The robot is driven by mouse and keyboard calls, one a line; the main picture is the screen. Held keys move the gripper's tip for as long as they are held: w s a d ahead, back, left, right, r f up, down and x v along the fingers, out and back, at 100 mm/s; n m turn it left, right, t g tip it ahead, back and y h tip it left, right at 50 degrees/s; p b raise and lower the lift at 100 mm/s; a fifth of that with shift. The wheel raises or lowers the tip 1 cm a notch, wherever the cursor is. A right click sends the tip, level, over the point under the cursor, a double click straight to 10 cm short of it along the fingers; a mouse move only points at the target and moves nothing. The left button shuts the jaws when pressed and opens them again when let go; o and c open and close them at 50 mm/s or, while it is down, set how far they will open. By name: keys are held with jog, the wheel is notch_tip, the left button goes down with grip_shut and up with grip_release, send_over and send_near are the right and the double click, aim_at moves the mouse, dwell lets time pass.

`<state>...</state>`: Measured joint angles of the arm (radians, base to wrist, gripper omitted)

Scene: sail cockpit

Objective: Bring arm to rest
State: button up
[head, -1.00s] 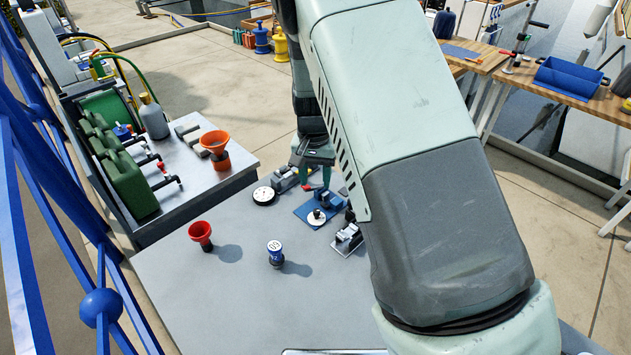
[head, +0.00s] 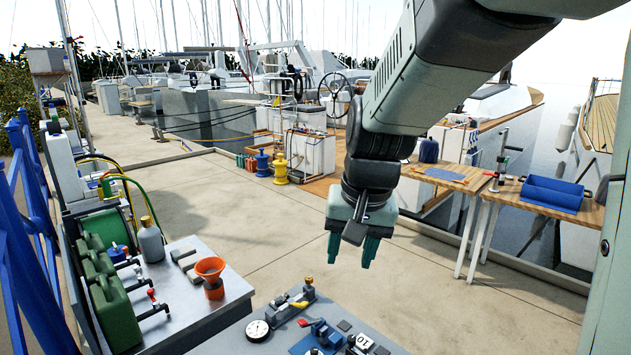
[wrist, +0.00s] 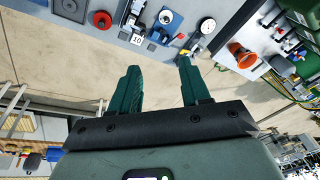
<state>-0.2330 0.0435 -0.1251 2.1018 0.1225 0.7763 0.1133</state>
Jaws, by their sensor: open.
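My gripper (head: 350,250) hangs in the air beyond the grey table's far edge, above the concrete floor, with its fingers pointing down. In the wrist view its two green fingers (wrist: 160,85) are spread apart with nothing between them. My arm reaches in from the upper right of the head view. Nothing touches the gripper.
The grey table (head: 235,338) below carries a round dial (head: 257,330), a clamp-like device (head: 292,304) and a blue plate with a fitting (head: 318,335). A metal bench (head: 225,290) at left holds an orange funnel (head: 211,268). Wooden workbenches (head: 485,190) stand at right.

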jog(key=s+d+r+t, duration=0.1)
jog(key=s+d+r, duration=0.1)
jog(key=s, duration=0.7)
jog(key=s+d+r+n+t+h, duration=0.1)
jog(key=s+d+r+t, duration=0.1)
jog(key=s+r, duration=0.3)
jog(key=s+d, duration=0.1)
jog(key=s, duration=0.3)
jog(key=shift+s+d, duration=0.3)
jog(key=shift+r, duration=0.15)
jog(key=shift+c, duration=0.3)
